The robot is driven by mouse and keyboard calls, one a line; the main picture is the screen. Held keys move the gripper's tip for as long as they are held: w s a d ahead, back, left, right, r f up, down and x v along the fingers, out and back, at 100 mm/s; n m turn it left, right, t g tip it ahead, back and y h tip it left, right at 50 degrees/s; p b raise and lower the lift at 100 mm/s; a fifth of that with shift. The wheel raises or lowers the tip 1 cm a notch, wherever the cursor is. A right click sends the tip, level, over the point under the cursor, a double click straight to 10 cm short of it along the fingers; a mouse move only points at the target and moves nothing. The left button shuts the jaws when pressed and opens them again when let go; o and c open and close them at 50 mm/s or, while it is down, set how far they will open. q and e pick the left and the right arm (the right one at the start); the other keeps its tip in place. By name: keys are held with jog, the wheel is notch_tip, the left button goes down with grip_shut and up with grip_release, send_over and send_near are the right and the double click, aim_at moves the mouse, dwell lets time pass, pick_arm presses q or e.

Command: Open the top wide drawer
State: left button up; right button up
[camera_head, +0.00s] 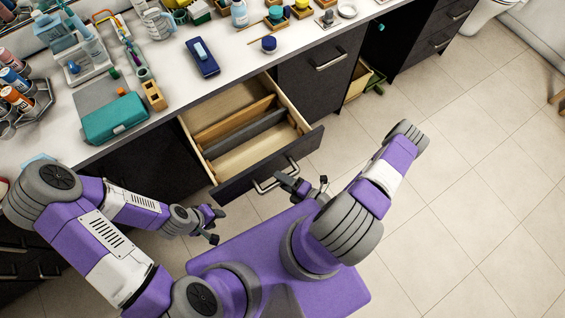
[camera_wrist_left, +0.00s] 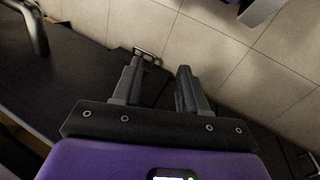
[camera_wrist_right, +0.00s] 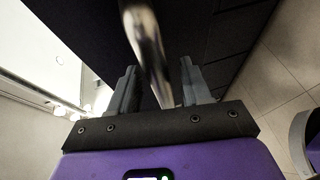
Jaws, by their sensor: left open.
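The top wide drawer stands pulled well out of the dark vanity, its wooden inside showing; its dark front (camera_head: 235,184) carries a metal bar handle (camera_head: 268,186). My right gripper (camera_head: 304,183) is open close to the handle's right end. In the right wrist view the shiny handle bar (camera_wrist_right: 148,45) runs between the spread fingers (camera_wrist_right: 158,78); I cannot tell whether either finger touches it. My left gripper (camera_head: 217,226) is open and empty, low in front of the cabinet left of the drawer. The left wrist view shows its spread fingers (camera_wrist_left: 158,70).
Wooden and grey dividers (camera_head: 240,133) stand inside the drawer. The white counter (camera_head: 231,85) above holds a teal case (camera_head: 115,119), a blue box (camera_head: 202,57), bottles and jars. Another closed drawer (camera_head: 320,72) is to the right. The tiled floor (camera_head: 470,190) is clear at right.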

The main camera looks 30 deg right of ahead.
jog(key=shift+s, duration=0.1)
jog(key=v, duration=0.7)
jog(key=shift+s, duration=0.2)
jog(key=shift+d, duration=0.1)
dwell(0.4)
